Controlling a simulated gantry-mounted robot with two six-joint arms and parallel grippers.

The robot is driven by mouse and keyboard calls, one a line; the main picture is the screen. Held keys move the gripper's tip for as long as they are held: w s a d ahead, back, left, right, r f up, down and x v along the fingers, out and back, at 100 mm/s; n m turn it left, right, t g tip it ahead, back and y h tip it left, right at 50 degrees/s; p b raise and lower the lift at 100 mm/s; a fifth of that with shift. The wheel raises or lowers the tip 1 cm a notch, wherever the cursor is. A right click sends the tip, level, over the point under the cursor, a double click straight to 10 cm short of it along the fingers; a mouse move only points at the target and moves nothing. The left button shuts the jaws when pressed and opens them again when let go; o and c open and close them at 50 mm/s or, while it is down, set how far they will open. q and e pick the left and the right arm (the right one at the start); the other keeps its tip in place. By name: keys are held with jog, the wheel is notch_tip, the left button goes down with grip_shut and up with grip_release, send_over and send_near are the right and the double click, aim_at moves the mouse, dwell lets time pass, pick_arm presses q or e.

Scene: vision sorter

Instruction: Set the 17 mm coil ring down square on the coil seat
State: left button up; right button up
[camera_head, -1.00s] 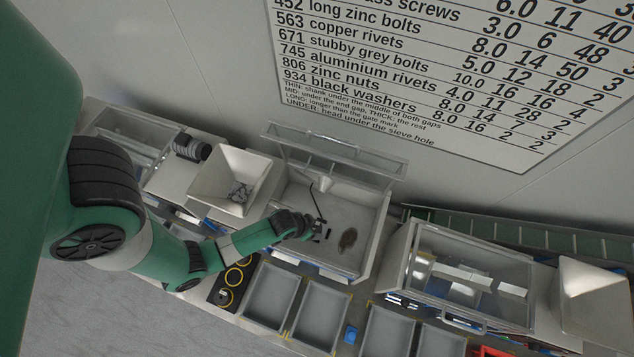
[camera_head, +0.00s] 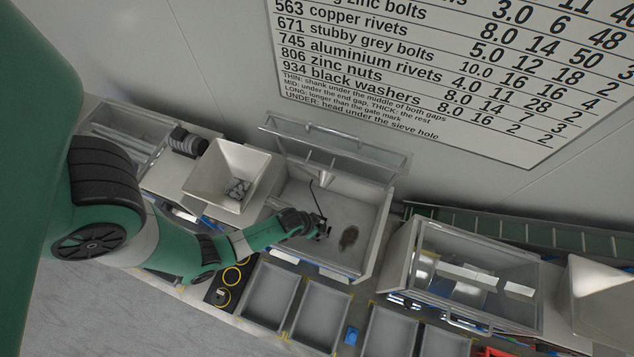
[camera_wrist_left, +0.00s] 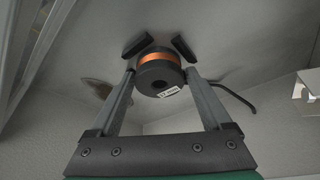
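The 17 mm coil ring (camera_wrist_left: 160,72), black with a copper-coloured band and a small white label, sits between the fingers of my left gripper (camera_wrist_left: 160,80) in the left wrist view. The fingers press against its two sides. Two dark angled blocks (camera_wrist_left: 137,45), apparently guides of the coil seat, stand on the pale floor just beyond the ring. The seat itself is hidden behind the ring, and I cannot tell whether the ring touches it. In the head view my left gripper (camera_head: 322,228) is over the open bin's floor. My right gripper is out of view.
The open bin (camera_head: 376,225) has pale walls and a raised clear lid (camera_head: 345,150). A dark cable (camera_head: 317,199) and a brown patch (camera_head: 348,237) lie near the gripper. Grey trays (camera_head: 318,313) line the front, and a hopper (camera_head: 228,172) stands left.

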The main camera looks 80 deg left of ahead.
pick_arm(q)
jog(key=shift+o, duration=0.8)
jog(key=shift+r, duration=0.2)
jog(key=p+v, duration=0.4)
jog(key=v, duration=0.3)
jog(key=shift+r, duration=0.15)
